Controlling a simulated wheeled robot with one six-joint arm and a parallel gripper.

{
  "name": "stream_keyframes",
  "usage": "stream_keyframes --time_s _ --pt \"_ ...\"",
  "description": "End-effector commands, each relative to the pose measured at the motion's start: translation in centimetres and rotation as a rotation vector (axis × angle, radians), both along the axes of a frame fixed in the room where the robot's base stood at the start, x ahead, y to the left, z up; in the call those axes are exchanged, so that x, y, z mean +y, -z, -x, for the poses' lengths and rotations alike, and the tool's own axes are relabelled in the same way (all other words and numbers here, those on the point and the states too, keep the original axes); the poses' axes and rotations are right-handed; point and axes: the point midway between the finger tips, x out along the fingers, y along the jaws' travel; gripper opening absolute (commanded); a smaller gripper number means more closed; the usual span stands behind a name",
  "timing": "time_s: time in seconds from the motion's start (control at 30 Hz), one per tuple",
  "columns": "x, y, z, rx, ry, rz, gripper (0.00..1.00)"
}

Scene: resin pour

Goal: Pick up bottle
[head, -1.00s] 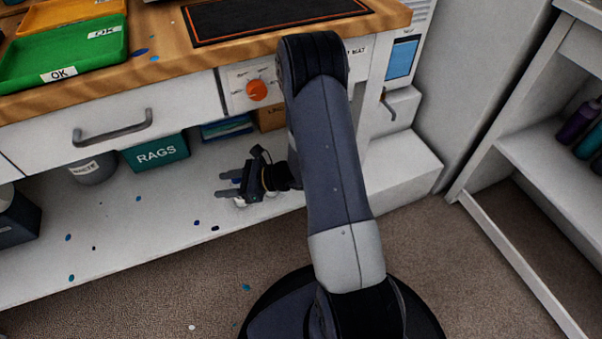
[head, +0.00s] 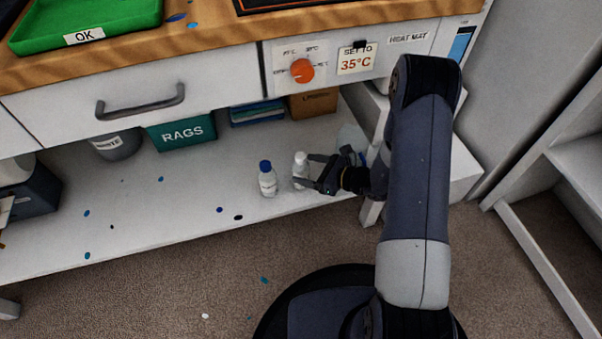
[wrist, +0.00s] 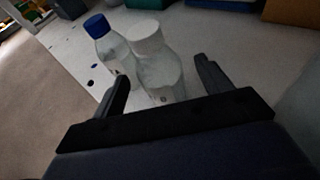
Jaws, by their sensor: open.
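A clear bottle with a white cap (head: 301,173) stands upright on the white lower shelf. In the wrist view this white-capped bottle (wrist: 160,75) is ahead of and between my fingers, with a gap showing on the right. A second clear bottle with a blue cap (head: 268,182) stands upright just left of it; in the wrist view the blue-capped bottle (wrist: 112,50) is behind and to the left, partly hidden. My gripper (head: 307,170) is open, coming from the right, its fingertips at the white-capped bottle. It also shows in the wrist view (wrist: 163,72). Whether a finger touches a bottle cannot be told.
The shelf (head: 130,220) lies under a workbench drawer (head: 140,100). A teal RAGS box (head: 180,132), a grey bin (head: 117,146) and a cardboard box (head: 313,103) stand at the back. The shelf's left front is mostly clear, with small dark and blue specks.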

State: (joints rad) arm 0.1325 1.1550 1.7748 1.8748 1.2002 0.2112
Motion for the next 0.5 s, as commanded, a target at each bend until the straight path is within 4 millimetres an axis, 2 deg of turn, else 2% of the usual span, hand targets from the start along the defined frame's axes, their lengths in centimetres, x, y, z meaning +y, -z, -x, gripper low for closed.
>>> stream_keyframes --time_s 0.23,0.5 --pt "3.1 1.3 -1.6 -0.002 -0.005 0.000 0.73" --pt "3.9 1.3 -2.1 0.001 0.000 0.000 0.73"
